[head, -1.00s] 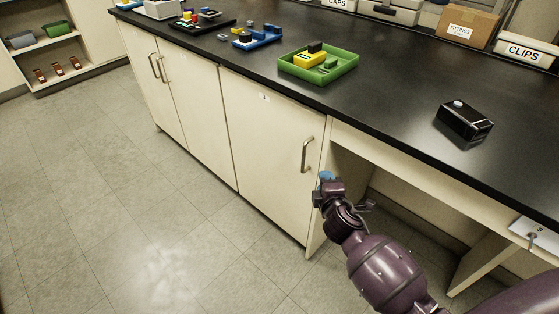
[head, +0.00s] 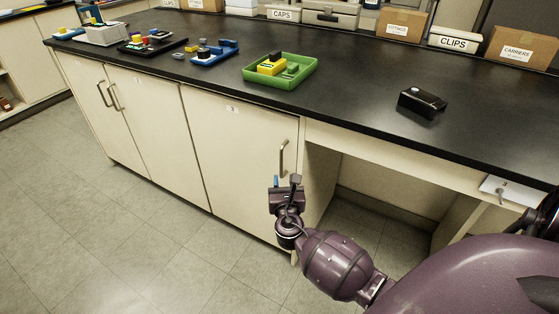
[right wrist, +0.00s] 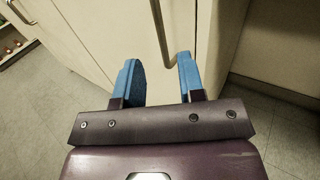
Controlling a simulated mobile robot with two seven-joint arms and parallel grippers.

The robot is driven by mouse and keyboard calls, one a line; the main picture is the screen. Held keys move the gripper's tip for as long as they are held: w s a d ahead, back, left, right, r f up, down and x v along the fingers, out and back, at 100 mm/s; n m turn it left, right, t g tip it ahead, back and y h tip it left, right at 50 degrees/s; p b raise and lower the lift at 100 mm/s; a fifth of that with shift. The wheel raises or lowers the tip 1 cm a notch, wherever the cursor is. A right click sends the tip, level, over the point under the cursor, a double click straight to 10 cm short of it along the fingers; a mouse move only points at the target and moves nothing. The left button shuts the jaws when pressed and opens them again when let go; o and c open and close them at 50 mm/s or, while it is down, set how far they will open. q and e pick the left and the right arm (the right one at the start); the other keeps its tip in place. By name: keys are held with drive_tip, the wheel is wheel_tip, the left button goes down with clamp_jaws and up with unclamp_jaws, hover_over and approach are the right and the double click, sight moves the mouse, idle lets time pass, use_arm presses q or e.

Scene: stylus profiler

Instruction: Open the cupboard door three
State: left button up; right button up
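Cupboard door three (head: 235,150) is a cream door with a small label "3", under the black worktop. It is shut. Its upright metal handle (head: 283,158) is near the door's right edge. My right gripper (head: 286,180) is open and empty, just below and in front of the handle. In the right wrist view the two blue fingers (right wrist: 160,78) stand apart. The handle (right wrist: 160,28) shows beyond them, its lower end close to the right finger's tip; I cannot tell whether they touch. My left gripper is not in view.
The black worktop (head: 350,95) overhangs the doors and holds a green tray (head: 307,77) and a black box (head: 421,103). Two more cream doors with handles (head: 108,95) stand to the left. An open knee space (head: 385,185) is to the right. The floor in front is clear.

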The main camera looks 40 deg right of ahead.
sight(281, 161)
drive_tip(key=x, duration=0.4)
drive_tip(key=b+x, duration=0.1)
drive_tip(key=x, duration=0.4)
drive_tip(key=shift+f+b, duration=0.2)
drive_tip(key=shift+b, duration=0.1)
drive_tip(key=shift+w+d+r, duration=0.15)
drive_tip(key=shift+w+d, duration=0.15)
drive_tip(key=shift+w, duration=0.1)
drive_tip(key=shift+c, duration=0.4)
drive_tip(key=c, duration=0.5)
clamp_jaws()
